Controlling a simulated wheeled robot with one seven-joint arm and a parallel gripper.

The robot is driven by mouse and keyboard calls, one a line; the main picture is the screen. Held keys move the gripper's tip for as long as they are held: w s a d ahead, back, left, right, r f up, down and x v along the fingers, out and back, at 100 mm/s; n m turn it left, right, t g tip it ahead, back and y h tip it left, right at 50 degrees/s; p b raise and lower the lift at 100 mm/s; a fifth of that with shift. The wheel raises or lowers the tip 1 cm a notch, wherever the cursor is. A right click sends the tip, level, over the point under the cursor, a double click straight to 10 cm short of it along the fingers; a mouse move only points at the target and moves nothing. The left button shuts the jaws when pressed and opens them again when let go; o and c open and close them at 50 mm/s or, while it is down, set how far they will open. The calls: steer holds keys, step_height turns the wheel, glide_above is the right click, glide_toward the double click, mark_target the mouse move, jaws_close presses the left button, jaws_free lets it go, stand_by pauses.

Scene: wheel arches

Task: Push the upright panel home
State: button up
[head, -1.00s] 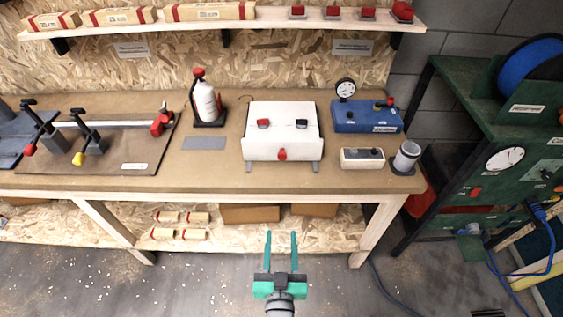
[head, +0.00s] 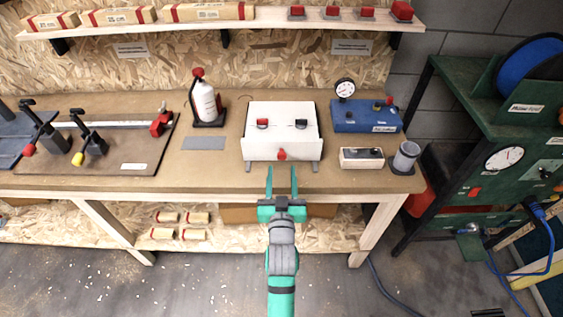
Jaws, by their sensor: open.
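A white box (head: 282,118) stands on the workbench, with a red and a black knob on its top. Its upright front panel (head: 262,151) is white and faces me, with a red knob (head: 281,154) at the middle. The panel looks slightly wider than the box, and I cannot tell how far it stands out. My gripper (head: 281,171) is open and empty, with two teal fingers pointing at the panel's lower front. The fingertips show just below the red knob; I cannot tell if they touch anything.
The workbench (head: 205,165) has a bottle (head: 206,103) on a stand to the left and a blue gauge unit (head: 366,115) to the right. A small white-fronted box (head: 362,158) and a grey cylinder (head: 405,157) stand front right. Clamps (head: 90,143) are at the left.

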mark_target(282, 157)
steer(key=shift+w, duration=2.6)
jaws_close()
